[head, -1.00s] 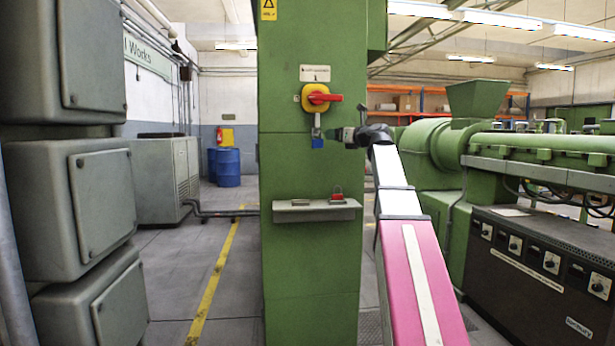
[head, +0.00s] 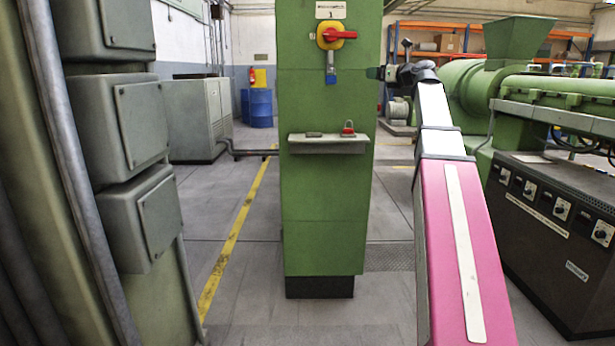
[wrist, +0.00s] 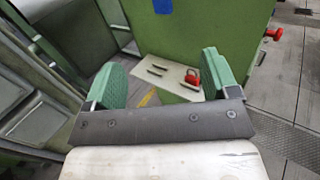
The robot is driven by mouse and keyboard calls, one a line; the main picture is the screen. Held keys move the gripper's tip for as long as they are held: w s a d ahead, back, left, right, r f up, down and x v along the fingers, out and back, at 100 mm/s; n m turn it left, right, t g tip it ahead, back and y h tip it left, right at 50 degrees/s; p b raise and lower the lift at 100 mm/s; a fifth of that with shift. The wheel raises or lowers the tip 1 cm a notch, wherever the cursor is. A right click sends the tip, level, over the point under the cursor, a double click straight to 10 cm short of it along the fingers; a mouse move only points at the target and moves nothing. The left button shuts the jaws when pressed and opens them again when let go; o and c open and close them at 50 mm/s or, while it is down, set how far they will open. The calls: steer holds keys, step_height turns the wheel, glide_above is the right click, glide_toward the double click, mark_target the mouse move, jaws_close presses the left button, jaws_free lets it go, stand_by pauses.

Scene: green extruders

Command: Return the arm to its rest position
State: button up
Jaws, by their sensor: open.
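My gripper (head: 376,73) is at the end of my arm, beside the right edge of the green pillar (head: 325,225) and right of the red switch handle on it. In the wrist view, my gripper's green fingers (wrist: 163,68) are wide apart with nothing between them. My arm reaches up and forward with its pink link in front. A blue padlock (head: 331,77) hangs below the red and yellow switch (head: 337,36), apart from my gripper.
A shelf (head: 327,147) on the pillar carries a red padlock (head: 348,129), also in the wrist view (wrist: 192,77). Grey boxes (head: 140,120) stand at left and a green extruder (head: 565,90) at right. The floor (head: 230,325) before the pillar is clear.

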steer(key=s+a+f+n+g+h, duration=0.2)
steer(key=f+n, duration=0.2)
steer(key=f, duration=1)
steer(key=s+a+f+n+g+h, duration=0.1)
steer(key=s+a+f+n+g, duration=0.3)
steer(key=f, duration=1)
steer(key=f+n+g+h, duration=0.15)
steer(key=f+n, duration=0.35)
steer(key=f, duration=0.9)
steer(key=s+f+n+g+h, duration=0.3)
steer(key=s+f+n, duration=0.5)
steer(key=s+f, duration=0.4)
steer(key=s+f+n+g+h, duration=0.3)
steer(key=s+f+n, duration=0.5)
steer(key=f, duration=0.9)
steer(key=s+g, duration=0.1)
steer(key=s, duration=0.2)
steer(key=shift+s+a+f, duration=0.25)
steer(key=shift+s+f, duration=0.05)
steer(key=shift+s, duration=0.1)
